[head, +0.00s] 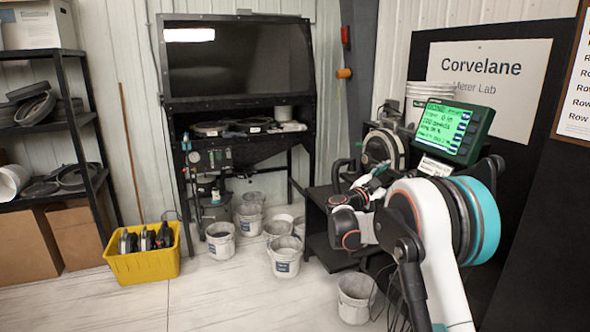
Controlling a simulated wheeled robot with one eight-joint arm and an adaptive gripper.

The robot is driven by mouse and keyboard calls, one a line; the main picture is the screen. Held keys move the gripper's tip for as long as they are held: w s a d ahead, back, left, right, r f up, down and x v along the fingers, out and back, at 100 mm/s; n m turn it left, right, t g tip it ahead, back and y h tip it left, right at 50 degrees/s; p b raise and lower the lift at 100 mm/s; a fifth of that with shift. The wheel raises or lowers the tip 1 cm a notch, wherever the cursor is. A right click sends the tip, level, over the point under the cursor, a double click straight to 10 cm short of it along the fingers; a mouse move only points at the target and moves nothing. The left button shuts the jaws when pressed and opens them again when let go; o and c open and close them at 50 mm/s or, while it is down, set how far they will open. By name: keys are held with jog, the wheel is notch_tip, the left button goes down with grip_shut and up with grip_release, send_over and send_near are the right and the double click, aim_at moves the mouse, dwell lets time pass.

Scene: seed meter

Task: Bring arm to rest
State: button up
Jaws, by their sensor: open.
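My arm, white and black with teal bands, rises at the right and bends left in front of the meter bench. My gripper (346,174) is at its far end, small and dark against the black bench. It is open, with nothing seen held in it. My own arm links partly hide the bench and the equipment behind. A seed meter unit (380,148) with a round face stands on the bench behind my gripper. I cannot tell the exact gap between them.
A green-screen monitor (449,130) stands close behind my arm. Several white buckets (284,256) stand on the floor, one (355,298) below my arm. A yellow crate (143,266) holds dark parts at the left. The front left floor is clear.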

jog(key=s+a+r+n+t+y, duration=0.2)
jog(key=a+r+n+t+y, duration=0.2)
jog(key=r, duration=0.3)
jog(key=s+a+r+n+t+y, duration=0.2)
jog(key=a+r+n+t+y, duration=0.15)
jog(key=r, duration=0.45)
jog(key=s+a+r+n+y, duration=0.2)
jog(key=s+a+n+y, duration=0.5)
jog(key=s+y, duration=0.3)
jog(key=s+f+n+g, duration=0.1)
jog(key=s+f+g, duration=0.3)
jog(key=s+f, duration=0.4)
jog(key=s+d+f+g+h, duration=0.1)
jog(key=s+f+g, duration=0.3)
jog(key=s+f, duration=0.5)
jog(key=s+f+n+g, duration=0.1)
jog(key=s+f+g, duration=0.3)
jog(key=s, duration=1.9)
notch_tip(320, 180, down, 5)
jog(key=shift+d+r+n, duration=0.2)
jog(key=shift+d+n, duration=0.15)
